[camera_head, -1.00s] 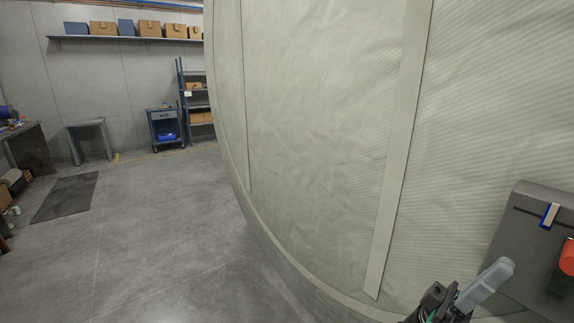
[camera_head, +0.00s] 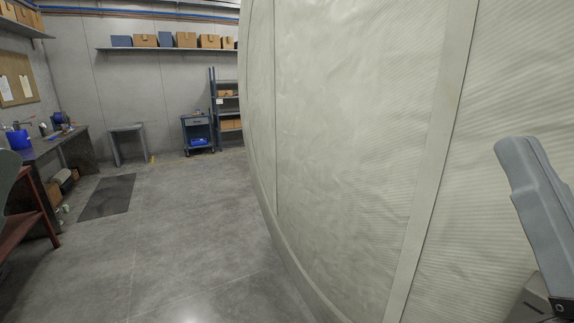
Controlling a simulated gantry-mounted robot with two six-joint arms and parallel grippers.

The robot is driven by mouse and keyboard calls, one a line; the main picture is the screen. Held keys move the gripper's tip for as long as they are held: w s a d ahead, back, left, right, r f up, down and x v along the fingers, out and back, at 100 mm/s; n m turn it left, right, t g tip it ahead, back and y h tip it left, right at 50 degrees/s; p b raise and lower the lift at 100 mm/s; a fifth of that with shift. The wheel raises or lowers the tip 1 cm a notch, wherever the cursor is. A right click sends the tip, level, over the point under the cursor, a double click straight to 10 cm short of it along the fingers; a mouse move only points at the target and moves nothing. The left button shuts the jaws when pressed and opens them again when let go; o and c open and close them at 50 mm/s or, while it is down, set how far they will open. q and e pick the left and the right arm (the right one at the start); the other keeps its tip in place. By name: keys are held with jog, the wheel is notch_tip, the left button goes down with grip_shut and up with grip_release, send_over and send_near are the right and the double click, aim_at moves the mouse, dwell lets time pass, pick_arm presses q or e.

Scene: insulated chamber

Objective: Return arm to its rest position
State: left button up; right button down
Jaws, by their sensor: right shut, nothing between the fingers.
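My right gripper (camera_head: 518,155) shows at the right edge of the head view, close to the camera. Its grey fingers are together and point up and to the left, with nothing between them. It is in front of the pale, ribbed chamber wall (camera_head: 350,130); I cannot tell how far apart they are. The rest of the right arm is cut off by the frame. My left gripper is not in view.
The chamber's curved wall fills the right half. Open concrete floor (camera_head: 185,235) with a dark mat (camera_head: 108,196) lies to the left. A workbench (camera_head: 50,146), a small table (camera_head: 128,142), a blue cart (camera_head: 198,132) and a shelf rack (camera_head: 228,112) stand farther back.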

pick_arm(q)
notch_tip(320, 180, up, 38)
jog(key=p, duration=3.5)
pick_arm(e)
notch_tip(320, 180, up, 38)
